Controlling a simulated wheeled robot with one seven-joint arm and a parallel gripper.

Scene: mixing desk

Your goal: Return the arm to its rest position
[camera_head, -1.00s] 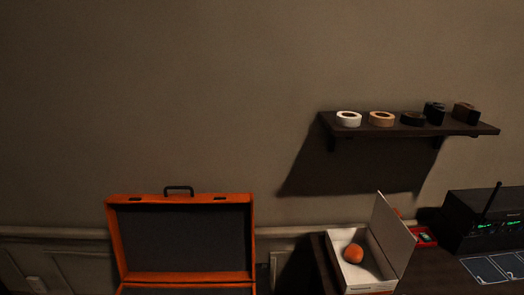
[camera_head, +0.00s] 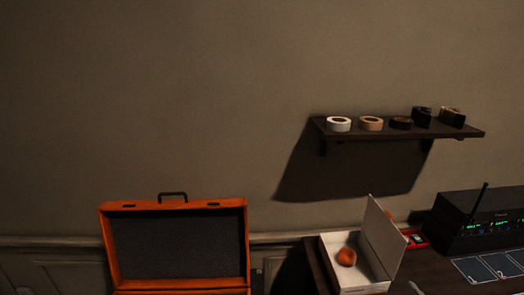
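My arm and gripper are not in the head view, so the gripper's state and position are hidden from me. The view takes in a wall, a shelf, an open case and part of a desk.
An open orange case (camera_head: 109,250) stands at the lower left. A white box (camera_head: 382,240) with raised lid holds an orange round object (camera_head: 347,257) on the dark desk (camera_head: 440,272). A black device (camera_head: 485,215) stands at right. A wall shelf (camera_head: 380,133) carries tape rolls (camera_head: 338,124).

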